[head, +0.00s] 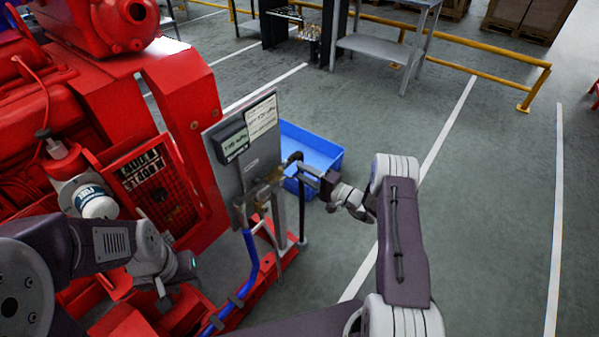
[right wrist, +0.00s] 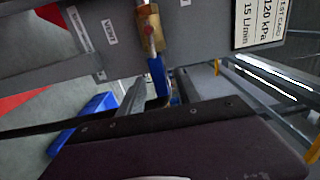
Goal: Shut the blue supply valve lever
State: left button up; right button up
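The blue supply valve lever (right wrist: 156,76) shows in the right wrist view, hanging below a brass valve body (right wrist: 150,30) on the grey panel. My right gripper (right wrist: 160,92) has two grey fingers apart, one on each side of the lever's lower part. I cannot tell whether either finger touches it. In the head view my right gripper (head: 303,170) is at the right side of the panel (head: 228,177), and the lever cannot be made out there. My left gripper (head: 168,288) is at lower left, in front of the red pumpset; its fingers are too small to read.
The red pumpset (head: 105,90) fills the left side, with a white bottle (head: 95,200) on it. A blue hose (head: 250,265) runs down below the panel. A blue crate (head: 318,150) stands on the floor behind the panel. The floor to the right is clear up to a yellow rail (head: 500,77).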

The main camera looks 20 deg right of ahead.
jog(key=shift+x, duration=0.95)
grip_shut()
dwell(0.7)
